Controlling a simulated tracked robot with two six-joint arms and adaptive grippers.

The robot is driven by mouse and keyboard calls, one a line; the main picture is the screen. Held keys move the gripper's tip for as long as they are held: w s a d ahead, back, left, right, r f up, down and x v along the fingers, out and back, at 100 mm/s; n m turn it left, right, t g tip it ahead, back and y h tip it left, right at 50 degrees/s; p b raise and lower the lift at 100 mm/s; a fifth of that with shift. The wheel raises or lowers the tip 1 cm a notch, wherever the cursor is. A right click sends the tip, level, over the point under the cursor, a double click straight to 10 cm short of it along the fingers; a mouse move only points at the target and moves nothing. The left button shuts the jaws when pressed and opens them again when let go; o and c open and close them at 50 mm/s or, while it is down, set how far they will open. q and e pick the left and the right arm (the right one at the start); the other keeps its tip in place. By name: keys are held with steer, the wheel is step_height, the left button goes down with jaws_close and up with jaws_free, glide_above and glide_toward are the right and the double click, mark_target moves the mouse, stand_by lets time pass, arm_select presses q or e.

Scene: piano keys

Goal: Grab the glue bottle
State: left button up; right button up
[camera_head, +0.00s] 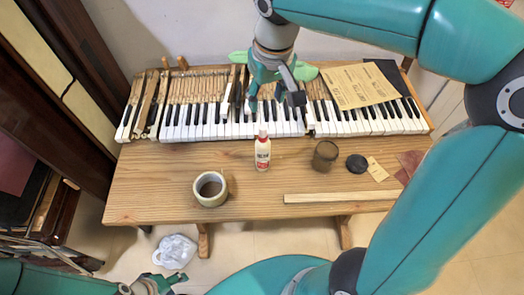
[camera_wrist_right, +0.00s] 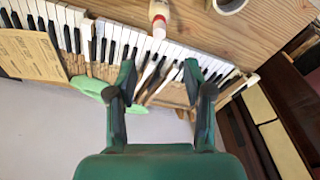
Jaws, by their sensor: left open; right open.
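The white glue bottle (camera_head: 262,154) with a red label stands upright on the wooden table, just in front of the piano keys. It also shows at the top of the right wrist view (camera_wrist_right: 158,14). My right gripper (camera_head: 277,104) is open and empty above the keys, behind the bottle and apart from it. In the right wrist view its two fingers (camera_wrist_right: 159,72) are spread, with keys seen between them. My left gripper (camera_head: 160,285) is open at the bottom left edge, low in front of the table and far from the bottle.
A wooden strip (camera_head: 340,197) lies near the front edge. The keyboard (camera_head: 355,127) runs behind; the table around the bottle is clear.

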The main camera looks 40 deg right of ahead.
glide_above(263, 127)
steer(key=f, duration=0.7)
steer(key=shift+s, duration=0.35)
steer(key=shift+w+f+p, duration=0.2)
steer(key=shift+f+p, duration=0.1)
steer(key=shift+f, duration=1.25)
steer(key=shift+w+f+p, duration=0.2)
steer(key=shift+f+p, duration=0.05)
steer(key=shift+f, duration=1.25)
jaws_close()
